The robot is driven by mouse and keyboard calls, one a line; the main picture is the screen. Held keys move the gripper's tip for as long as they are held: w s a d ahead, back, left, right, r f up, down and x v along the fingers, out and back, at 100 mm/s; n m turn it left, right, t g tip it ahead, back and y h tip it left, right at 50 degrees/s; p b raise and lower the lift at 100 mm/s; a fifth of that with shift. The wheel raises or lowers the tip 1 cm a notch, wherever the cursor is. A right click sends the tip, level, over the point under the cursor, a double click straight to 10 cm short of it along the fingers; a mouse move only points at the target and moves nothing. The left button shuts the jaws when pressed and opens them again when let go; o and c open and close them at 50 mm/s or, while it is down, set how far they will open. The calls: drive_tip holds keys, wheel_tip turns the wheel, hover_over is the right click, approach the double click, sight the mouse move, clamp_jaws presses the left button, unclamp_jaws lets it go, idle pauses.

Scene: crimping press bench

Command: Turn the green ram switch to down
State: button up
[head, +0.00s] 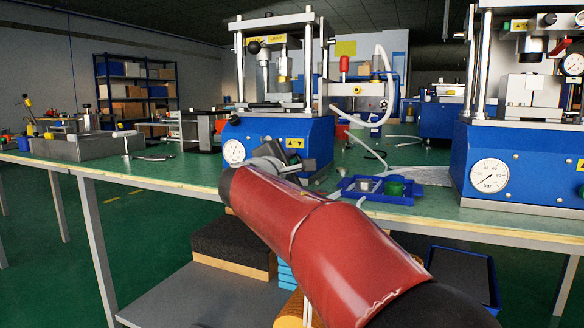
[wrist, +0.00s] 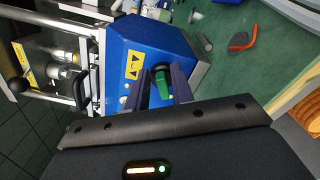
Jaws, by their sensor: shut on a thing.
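The green ram switch (wrist: 162,82) sits on the front face of the blue press base (wrist: 148,58) in the wrist view. My gripper (wrist: 161,79) has one dark finger on each side of the switch and is shut on it. Which position the switch points to cannot be read. In the head view my red arm reaches to the same press base (head: 290,130), and my gripper (head: 300,168) is at its lower right front. The switch is hidden there.
A pressure gauge (head: 234,151) is at the left of the press front. A blue tray (head: 376,197) with small parts stands to the right on the green bench (head: 200,170). A second blue press (head: 525,150) is farther right. A red-handled tool (wrist: 243,40) lies near the switch.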

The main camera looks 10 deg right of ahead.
drive_tip(key=shift+w+a+f, duration=0.1)
drive_tip(key=shift+f, duration=0.05)
drive_tip(key=o, duration=0.7)
drive_tip(key=v, duration=0.7)
drive_tip(key=shift+s+a, duration=0.25)
drive_tip(key=shift+s, duration=0.05)
